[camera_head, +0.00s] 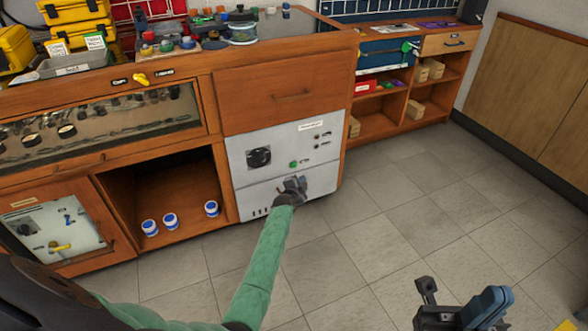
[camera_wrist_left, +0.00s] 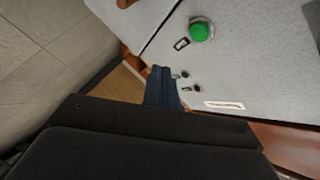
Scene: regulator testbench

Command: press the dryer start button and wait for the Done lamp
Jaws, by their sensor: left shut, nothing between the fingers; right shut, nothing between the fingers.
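The dryer's light grey front panel (camera_head: 262,179) is set in the wooden bench and carries a black dial (camera_head: 259,157). Its green start button (camera_head: 293,164) also shows in the left wrist view (camera_wrist_left: 200,31). Two small dark indicators (camera_head: 316,143) sit near a white label; they also show in the left wrist view (camera_wrist_left: 190,81) and look unlit. Which one is the Done lamp cannot be read. My left gripper (camera_head: 297,183) is shut, just below the button in the head view and apart from it. My right gripper (camera_head: 465,305) is shut, low at the right, away from the bench.
An open cubby (camera_head: 168,182) left of the dryer holds blue-and-white jars (camera_head: 171,221). Coloured parts crowd the bench top. A shelf unit (camera_head: 409,88) with wooden blocks stands at the back right.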

